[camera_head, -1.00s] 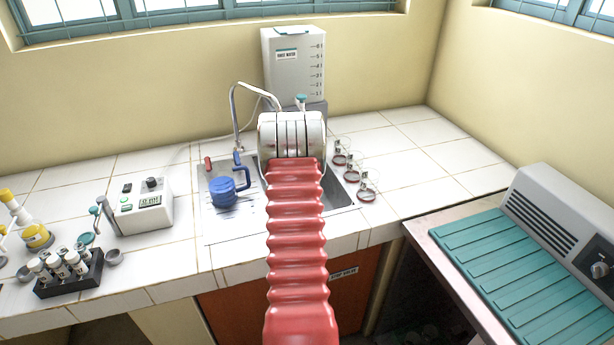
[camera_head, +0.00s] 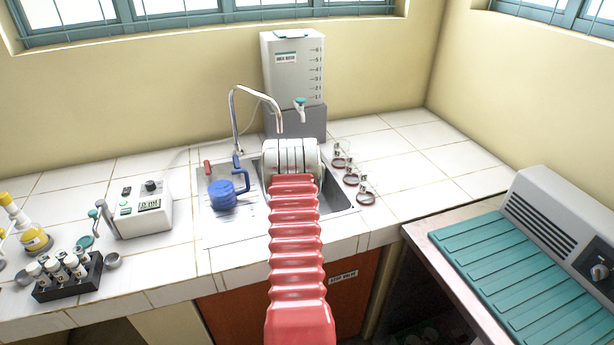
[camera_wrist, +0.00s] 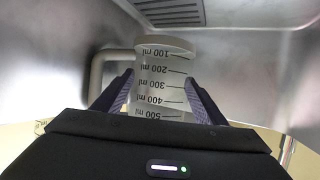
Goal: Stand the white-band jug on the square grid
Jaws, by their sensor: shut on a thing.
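In the wrist view, a clear jug (camera_wrist: 155,72) with black ml marks stands between the two fingers of my gripper (camera_wrist: 160,90), which are shut on its sides. Its marks read upside down, and its pale, off-white end is at the top of the picture. A grey handle-like loop (camera_wrist: 96,72) shows at its left. I cannot make out a white band for certain. In the head view, my arm hides the gripper and jug over the sink (camera_head: 338,198). A slotted grate (camera_wrist: 170,12) lies beyond the jug; I cannot tell whether it is the square grid.
A blue jug (camera_head: 222,195) stands on the draining area left of the basin. A curved tap (camera_head: 234,125) and a water tank (camera_head: 293,70) are behind. Several small glass items (camera_head: 352,176) stand right of the sink. A tube rack (camera_head: 70,278) is at the left.

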